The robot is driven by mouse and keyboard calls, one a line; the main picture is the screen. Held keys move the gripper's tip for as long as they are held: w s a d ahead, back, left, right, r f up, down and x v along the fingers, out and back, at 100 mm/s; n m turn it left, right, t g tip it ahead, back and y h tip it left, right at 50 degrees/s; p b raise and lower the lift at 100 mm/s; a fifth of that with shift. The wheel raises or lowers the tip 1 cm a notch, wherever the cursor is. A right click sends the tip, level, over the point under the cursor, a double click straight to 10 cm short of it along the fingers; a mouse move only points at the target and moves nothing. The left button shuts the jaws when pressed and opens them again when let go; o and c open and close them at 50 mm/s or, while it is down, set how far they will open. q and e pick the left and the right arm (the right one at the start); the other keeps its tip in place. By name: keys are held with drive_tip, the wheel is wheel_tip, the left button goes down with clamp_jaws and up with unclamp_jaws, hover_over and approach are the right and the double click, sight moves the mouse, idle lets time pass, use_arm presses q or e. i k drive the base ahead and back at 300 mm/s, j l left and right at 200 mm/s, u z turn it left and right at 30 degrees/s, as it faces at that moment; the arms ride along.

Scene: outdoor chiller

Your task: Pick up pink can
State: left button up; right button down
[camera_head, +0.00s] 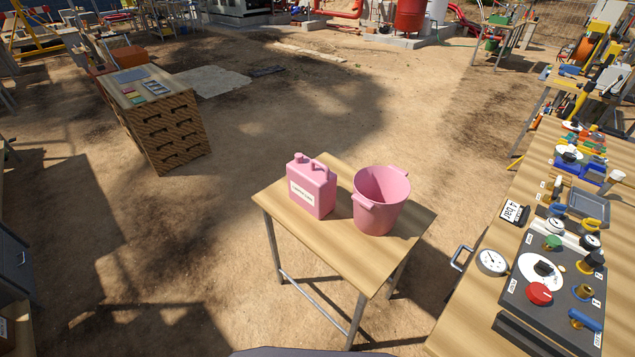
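A pink can (312,189), shaped like a jerrycan with a handle, a cap and a white label, stands upright on a small wooden table (346,263). A pink bucket (379,205) with side handles stands just to its right on the same table. Neither of my grippers is in view, and nothing is seen holding the can.
A long wooden workbench (462,322) on the right carries a control panel (553,280), gauges and several tools. A wooden drawer cabinet (160,128) stands at the upper left. Open dirt ground lies left of and behind the small table.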

sight(312, 185)
drive_tip(key=i+j+z, duration=0.25)
drive_tip(key=j+z, duration=0.15)
drive_tip(key=j, duration=0.3)
drive_tip(key=i+j+z, duration=0.2)
drive_tip(key=j+z, duration=0.2)
drive_tip(key=j, duration=0.35)
drive_tip(key=j+z, duration=0.4)
drive_tip(key=j, duration=0.35)
drive_tip(key=j+z, duration=0.4)
drive_tip(key=j, duration=0.45)
